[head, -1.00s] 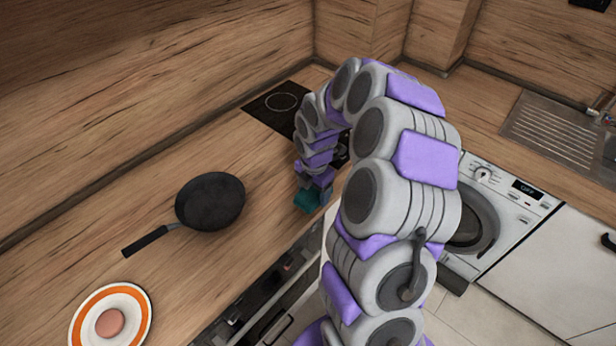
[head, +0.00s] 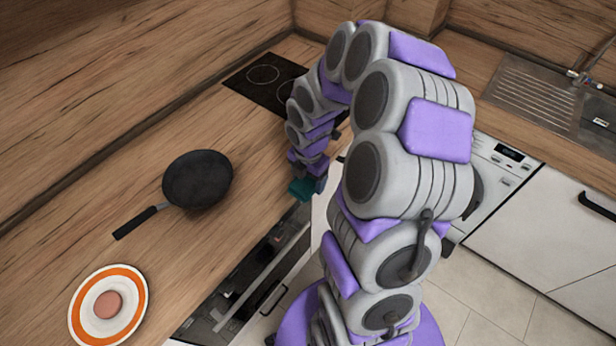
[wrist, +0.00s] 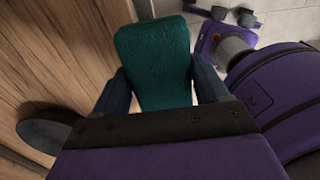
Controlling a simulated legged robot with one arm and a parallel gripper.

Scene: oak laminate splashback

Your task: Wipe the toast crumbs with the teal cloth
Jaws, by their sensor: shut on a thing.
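The teal cloth (head: 301,189) is held in my gripper (head: 312,181), near the front edge of the wooden counter (head: 240,185). In the wrist view the cloth (wrist: 155,62) stands out between the two dark fingers of my gripper (wrist: 160,88), which are shut on it. I cannot tell from these views whether the cloth touches the counter. No toast crumbs can be made out in either current view; my arm hides part of the counter.
A black frying pan (head: 198,180) lies on the counter left of my gripper. An orange-rimmed plate (head: 138,291) with a round pinkish item (head: 108,304) is nearer. A black hob (head: 266,82) lies behind. The oven front (head: 250,285) drops below the counter edge.

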